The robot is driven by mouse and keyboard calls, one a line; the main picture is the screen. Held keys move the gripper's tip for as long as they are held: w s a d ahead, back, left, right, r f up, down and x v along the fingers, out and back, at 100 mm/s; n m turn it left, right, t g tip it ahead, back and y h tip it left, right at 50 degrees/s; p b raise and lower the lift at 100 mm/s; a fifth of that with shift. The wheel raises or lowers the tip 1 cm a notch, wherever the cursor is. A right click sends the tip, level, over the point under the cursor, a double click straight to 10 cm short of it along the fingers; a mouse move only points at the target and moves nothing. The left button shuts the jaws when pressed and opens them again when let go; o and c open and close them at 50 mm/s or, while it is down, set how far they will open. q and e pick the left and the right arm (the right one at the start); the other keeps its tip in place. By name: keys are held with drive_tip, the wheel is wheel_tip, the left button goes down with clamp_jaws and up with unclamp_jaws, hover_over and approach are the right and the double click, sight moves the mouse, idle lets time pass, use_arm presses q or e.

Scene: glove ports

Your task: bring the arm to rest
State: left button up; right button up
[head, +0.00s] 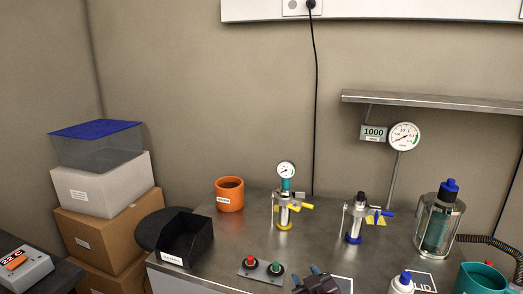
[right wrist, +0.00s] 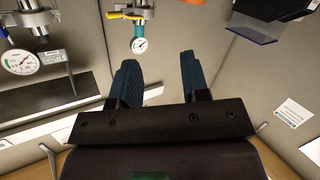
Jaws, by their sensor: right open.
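My right gripper (head: 317,274) shows at the bottom edge of the head view, over the front part of the steel bench (head: 330,235). Only its dark body and blue finger pads show there. In the right wrist view its two blue fingers (right wrist: 157,62) stand apart with nothing between them. My left gripper is in neither view.
Behind are two valve stands (head: 283,212) (head: 354,222), an orange pot (head: 229,197) and a glass vessel (head: 440,225). A black bin (head: 186,240) sits at left.

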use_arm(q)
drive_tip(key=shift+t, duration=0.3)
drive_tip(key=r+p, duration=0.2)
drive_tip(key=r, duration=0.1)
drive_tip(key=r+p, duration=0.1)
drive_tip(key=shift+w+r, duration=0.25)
use_arm(e)
drive_tip(key=s+d+f+m+g+h, duration=0.1)
drive_tip(key=s+d+f, duration=0.3)
drive_tip(key=s, duration=0.7)
drive_tip(key=s+d+f+m+g+h, duration=0.1)
drive_tip(key=s+d+f, duration=0.3)
drive_tip(key=s, duration=0.7)
drive_tip(key=s+d+f+m+g+h, duration=0.1)
drive_tip(key=s+d+f, duration=0.3)
drive_tip(key=s+d, duration=0.4)
drive_tip(key=s+m+g, duration=0.1)
drive_tip(key=s, duration=0.3)
drive_tip(key=shift+f+m+g, duration=0.2)
drive_tip(key=shift+m+g, duration=0.1)
drive_tip(key=shift+m, duration=0.1)
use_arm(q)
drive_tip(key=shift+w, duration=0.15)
use_arm(e)
drive_tip(key=shift+s, duration=0.1)
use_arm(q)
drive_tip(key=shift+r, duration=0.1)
